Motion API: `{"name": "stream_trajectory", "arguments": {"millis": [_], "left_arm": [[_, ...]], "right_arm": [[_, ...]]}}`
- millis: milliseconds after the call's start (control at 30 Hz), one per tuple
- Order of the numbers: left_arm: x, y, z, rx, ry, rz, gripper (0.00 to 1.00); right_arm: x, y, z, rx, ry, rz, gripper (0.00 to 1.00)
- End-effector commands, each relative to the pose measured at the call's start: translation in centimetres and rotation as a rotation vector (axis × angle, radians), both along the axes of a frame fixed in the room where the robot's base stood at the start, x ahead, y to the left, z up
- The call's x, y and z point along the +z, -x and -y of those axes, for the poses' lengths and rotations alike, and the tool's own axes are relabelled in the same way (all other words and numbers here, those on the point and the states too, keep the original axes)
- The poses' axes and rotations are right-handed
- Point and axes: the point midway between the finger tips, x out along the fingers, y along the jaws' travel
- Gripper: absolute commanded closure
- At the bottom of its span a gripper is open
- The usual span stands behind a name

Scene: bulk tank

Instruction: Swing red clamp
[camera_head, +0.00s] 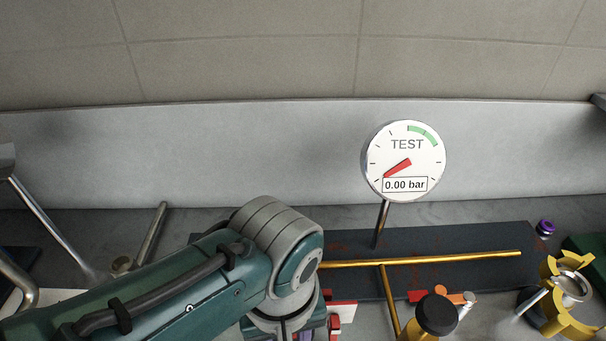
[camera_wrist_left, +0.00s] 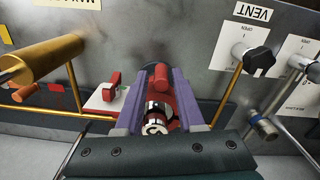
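My left arm comes in from the left in the head view, and its gripper is mostly hidden below the wrist. In the left wrist view the purple fingers of my left gripper (camera_wrist_left: 161,82) stand apart. A red upright part (camera_wrist_left: 161,78), perhaps the red clamp, shows between them, above a chrome and red fitting (camera_wrist_left: 158,112). I see no clear contact with the fingers. To its left, a small red lever (camera_wrist_left: 112,82) stands on a white and red block. A red and white piece (camera_head: 343,311) shows beside my wrist in the head view. My right gripper is not in view.
A round TEST gauge (camera_head: 404,160) reading 0.00 bar stands on a post at the back. A gold pipe (camera_head: 440,259) runs along the dark mat to the right. A black VENT knob (camera_wrist_left: 258,61) and a gold cylinder (camera_wrist_left: 38,66) flank the left gripper.

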Motion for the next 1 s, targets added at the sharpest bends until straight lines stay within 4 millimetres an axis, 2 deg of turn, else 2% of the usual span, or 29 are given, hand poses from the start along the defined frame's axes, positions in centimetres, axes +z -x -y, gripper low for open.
{"name": "stream_trajectory", "arguments": {"millis": [33,100,333,433,700,833,1000], "left_arm": [[0.0,0.0,0.0,0.0,0.0,-0.001,0.56],[0.0,0.0,0.0,-0.001,0.0,-0.001,0.48],[0.1,0.1,0.0,-0.001,0.0,-0.002,0.48],[0.7,0.1,0.0,-0.001,0.0,-0.003,0.48],[5.8,0.0,0.0,0.0,0.002,0.001,0.48],[8.0,0.0,0.0,0.0,0.002,0.001,0.48],[9.6,0.0,0.0,-0.001,0.0,-0.001,0.48]], "right_arm": [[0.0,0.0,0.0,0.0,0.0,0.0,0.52],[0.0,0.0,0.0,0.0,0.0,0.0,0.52],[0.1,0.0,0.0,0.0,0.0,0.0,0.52],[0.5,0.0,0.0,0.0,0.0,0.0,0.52],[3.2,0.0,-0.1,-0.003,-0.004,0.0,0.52],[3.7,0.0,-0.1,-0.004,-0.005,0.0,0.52],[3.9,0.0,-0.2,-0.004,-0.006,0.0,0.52]]}}
